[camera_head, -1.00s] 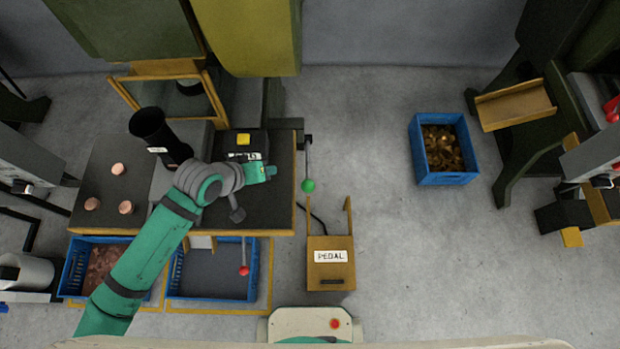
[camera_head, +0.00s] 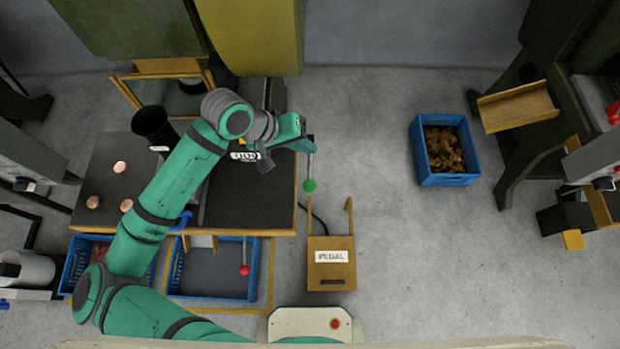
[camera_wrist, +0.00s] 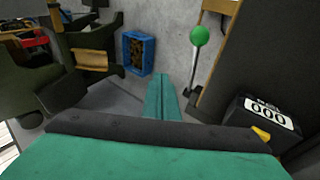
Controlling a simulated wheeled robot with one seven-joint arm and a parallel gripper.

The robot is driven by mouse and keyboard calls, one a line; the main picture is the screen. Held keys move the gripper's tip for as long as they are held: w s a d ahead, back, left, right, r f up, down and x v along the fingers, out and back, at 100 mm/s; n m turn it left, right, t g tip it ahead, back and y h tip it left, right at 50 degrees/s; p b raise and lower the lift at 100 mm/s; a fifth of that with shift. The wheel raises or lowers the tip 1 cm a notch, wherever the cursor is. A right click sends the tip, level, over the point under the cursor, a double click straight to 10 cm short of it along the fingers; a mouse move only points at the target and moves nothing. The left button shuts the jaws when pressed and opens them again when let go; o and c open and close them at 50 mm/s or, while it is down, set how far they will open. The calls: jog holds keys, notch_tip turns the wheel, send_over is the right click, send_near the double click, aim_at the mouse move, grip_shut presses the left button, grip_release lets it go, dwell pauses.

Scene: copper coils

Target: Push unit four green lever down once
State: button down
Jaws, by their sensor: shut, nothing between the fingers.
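The green-knobbed lever (camera_head: 310,185) stands at the right edge of the dark machine table, its rod running up from the knob. In the wrist view the green knob (camera_wrist: 200,36) tops an upright metal rod to the right of my gripper (camera_wrist: 166,85). My gripper (camera_head: 306,135) is shut and empty, close to the rod's far end in the head view. I cannot tell whether it touches the lever. A counter box (camera_wrist: 262,120) reads 000 and has a yellow button. No unit number is readable.
A second lever with a red knob (camera_head: 244,270) is at the table's front. A pedal box (camera_head: 331,270) stands right of the table. Copper pieces (camera_head: 119,167) lie on the table (camera_head: 245,205). A blue crate (camera_head: 444,180) is farther right, with open floor between.

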jog(key=s+f, duration=0.1)
jog(key=f, duration=0.1)
jog(key=s+f, duration=0.1)
jog(key=f, duration=0.2)
jog(key=s+f, duration=0.1)
jog(key=f, duration=0.1)
jog(key=shift+a+f, duration=0.1)
jog(key=shift+f, duration=0.15)
jog(key=shift+s+f, duration=0.1)
jog(key=shift+f, duration=0.15)
dwell(0.5)
dwell(0.5)
dwell(0.7)
jog(key=shift+f, duration=0.1)
jog(key=shift+f, duration=0.3)
